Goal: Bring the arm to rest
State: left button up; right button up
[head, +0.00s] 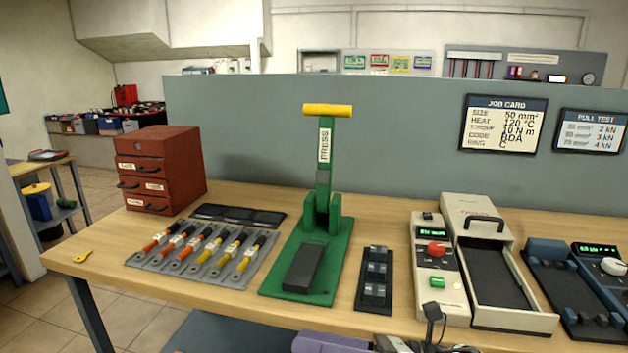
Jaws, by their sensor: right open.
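My right gripper (434,335) shows only in part at the bottom edge of the head view, right of the middle. One dark finger reaches up in front of the beige control box (436,265). The gripper is open, and I see nothing held in it. Most of its body and arm is cut off by the frame. A purple part beside it at the bottom edge seems to be mine. My left gripper is not in view.
On the wooden bench (225,293) stand a red drawer cabinet (158,170), a grey mat of cables (200,252), a green press (322,215), a dark block holder (374,280), a beige tray unit (495,270) and a blue-grey tester (560,285). A yellow tag (82,256) lies at left.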

jog(key=s+d+f+m+t+h, duration=0.1)
jog(key=d+f+m+t+h, duration=0.3)
jog(key=m, duration=0.6)
jog(key=s+d+f+m+t+h, duration=0.15)
jog(key=f+m+t+h, duration=0.35)
jog(key=m, duration=0.5)
jog(key=s+d+f+m+t+h, duration=0.1)
jog(key=d+f+m+t+h, duration=0.25)
jog(key=f+m, duration=0.5)
jog(key=s+d+f+m+g+h, duration=0.2)
jog(key=s+f+m, duration=0.4)
jog(key=s, duration=0.3)
jog(key=s+d+f+m+g+h, duration=0.2)
jog(key=s+d+f+m+g, duration=0.3)
jog(key=s+f+m, duration=0.2)
jog(key=shift+s+d+m, duration=0.2)
jog(key=shift+s+m, duration=0.15)
jog(key=shift+s, duration=0.6)
